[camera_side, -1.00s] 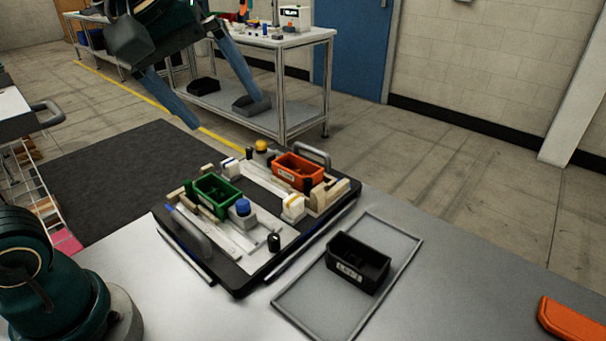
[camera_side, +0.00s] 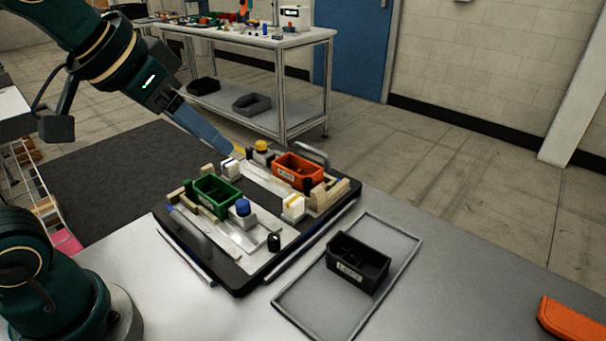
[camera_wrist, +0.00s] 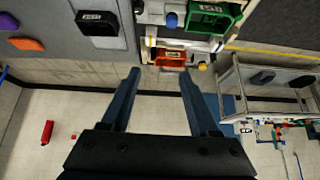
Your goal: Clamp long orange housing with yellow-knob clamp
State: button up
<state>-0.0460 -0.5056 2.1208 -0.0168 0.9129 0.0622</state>
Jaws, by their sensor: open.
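The orange housing (camera_side: 298,172) sits in the far-right part of the pallet fixture, and it shows in the wrist view (camera_wrist: 170,57). The yellow-knob clamp (camera_side: 261,147) stands just beyond its left end; its knob also shows in the wrist view (camera_wrist: 202,66). Whether the clamp touches the housing cannot be told. My gripper (camera_side: 229,151) is behind the pallet's far left edge in the side view, its fingers overlapping. In the wrist view my gripper (camera_wrist: 158,78) is open and empty, fingers wide apart, with the housing beyond the tips.
A green housing (camera_side: 216,197) and a blue-knob clamp (camera_side: 243,207) share the pallet (camera_side: 235,284). A black bin (camera_side: 358,264) stands on a grey tray (camera_side: 310,310) at right. Metal handles rise at the pallet's ends. An orange object (camera_side: 570,322) lies at the table's right.

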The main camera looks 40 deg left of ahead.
jog(key=w+a+r, duration=0.2)
jog(key=w+a, duration=0.1)
jog(key=w, duration=0.6)
jog(key=n+g+y, duration=0.1)
jog(key=n+g, duration=0.2)
send_over(260, 143)
jog(key=s, duration=0.2)
jog(key=f, duration=1.3)
jog(key=shift+d+f, duration=0.15)
jog(key=shift+d, duration=0.1)
jog(key=shift+x, duration=2.4)
jog(key=shift+w, duration=0.1)
grip_shut()
